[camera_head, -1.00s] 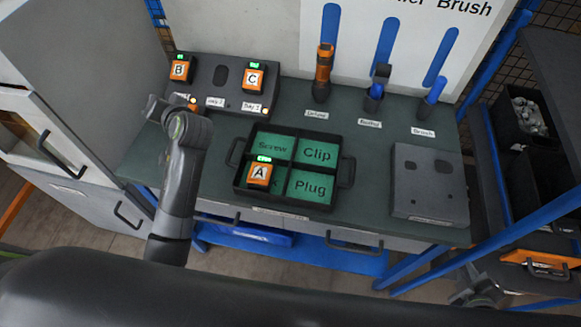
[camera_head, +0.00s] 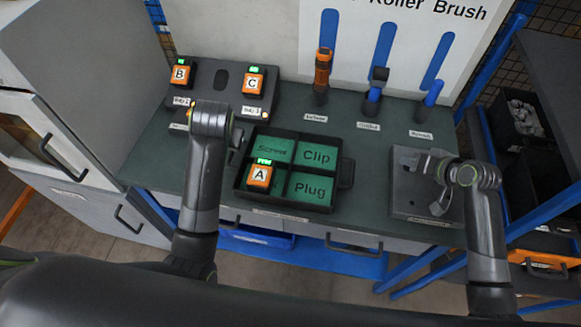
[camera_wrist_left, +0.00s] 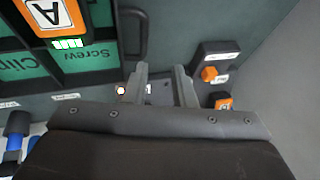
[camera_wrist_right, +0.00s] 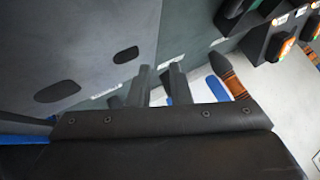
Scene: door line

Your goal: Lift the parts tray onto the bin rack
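The parts tray (camera_head: 282,207) is black with green compartments labelled Screw, Clip and Plug. It lies flat on the bench, with an orange block A (camera_head: 259,176) in its front left compartment. Its right handle (camera_head: 346,173) is clear; its left handle shows in the left wrist view (camera_wrist_left: 134,32). My left gripper (camera_wrist_left: 161,70) is open and empty near that handle, mostly hidden under its arm in the head view. My right gripper (camera_head: 438,207) is open and empty over the grey panel, right of the tray; its fingers show in the right wrist view (camera_wrist_right: 160,70).
The rack with blue posts and black bins (camera_head: 522,125) stands at the right. Orange blocks B (camera_head: 181,74) and C (camera_head: 254,82) sit in a dark dock behind the tray. Several tools, including an orange-handled driver (camera_head: 322,75), stand at the back. A grey panel (camera_head: 405,197) lies right.

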